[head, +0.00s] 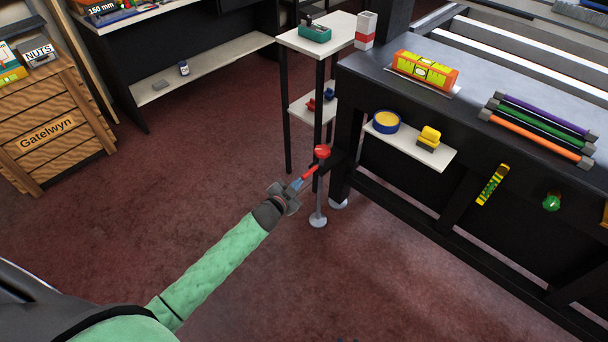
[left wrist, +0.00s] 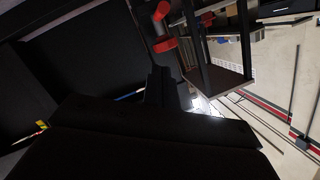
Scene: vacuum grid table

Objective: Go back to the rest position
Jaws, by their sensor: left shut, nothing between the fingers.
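My left arm reaches in from the lower left, and its gripper (head: 304,178) is shut and empty near the table's front left corner. A red knob (head: 322,152) sits just beyond the fingertips at that corner. A short red piece lies between gripper and knob; I cannot tell whether it is part of the fingers or of the table. Whether the fingertips touch the knob is unclear. In the left wrist view, dark gripper parts fill the lower middle, and two red pieces show above them. My right gripper is out of view.
The dark grid table (head: 375,80) fills the right side, with an orange level (head: 425,70) and several colored rods (head: 540,128) on top. A white side shelf (head: 425,148) holds a blue-yellow roll (head: 386,122). A wooden crate (head: 55,130) stands left. Red floor in between is clear.

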